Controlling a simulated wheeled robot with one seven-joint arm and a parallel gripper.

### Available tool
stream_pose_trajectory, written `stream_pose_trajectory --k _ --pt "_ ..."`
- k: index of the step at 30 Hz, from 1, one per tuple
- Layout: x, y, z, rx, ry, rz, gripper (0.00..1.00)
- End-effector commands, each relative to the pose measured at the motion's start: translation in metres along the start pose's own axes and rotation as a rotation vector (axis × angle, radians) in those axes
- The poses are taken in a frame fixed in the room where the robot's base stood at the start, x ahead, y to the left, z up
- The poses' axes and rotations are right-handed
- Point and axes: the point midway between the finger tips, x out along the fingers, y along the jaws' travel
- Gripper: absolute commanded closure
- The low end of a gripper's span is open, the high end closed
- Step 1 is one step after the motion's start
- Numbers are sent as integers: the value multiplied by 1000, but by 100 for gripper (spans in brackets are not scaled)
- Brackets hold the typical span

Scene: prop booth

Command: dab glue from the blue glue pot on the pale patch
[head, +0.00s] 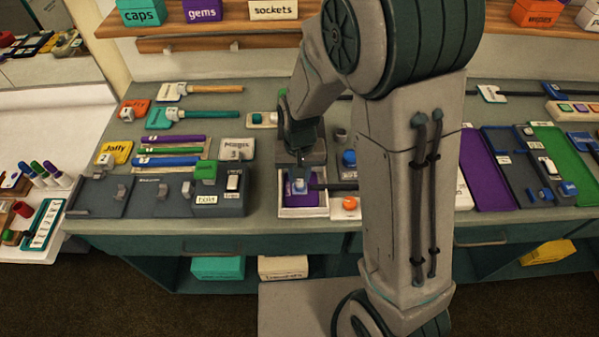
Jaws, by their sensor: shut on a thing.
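My gripper (299,160) points down over a white-rimmed tray (303,212) with a purple floor, left of my arm's column. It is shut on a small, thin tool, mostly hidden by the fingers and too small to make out. A pale patch (300,187) with a bluish tint lies on the purple floor just below the gripper. I cannot tell whether the tool touches it. A round blue pot (348,158), which looks like the blue glue pot, stands right of the gripper, near my column.
An orange-topped pot (349,203) stands right of the tray. A small grey cup (341,136) is behind the blue pot. A dark switch box with a green block (205,170) stands to the left. Long-handled brushes (205,114) lie further back. A purple mat (485,175) lies to the right.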

Motion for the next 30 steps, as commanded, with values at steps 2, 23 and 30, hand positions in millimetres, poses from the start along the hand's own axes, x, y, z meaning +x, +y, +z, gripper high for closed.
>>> stream_pose_trajectory --k 2,23,30 --pt "2 0 0 0 0 0 100" --pt "2 0 -4 0 0 0 100" --pt "3 0 2 0 0 0 100"
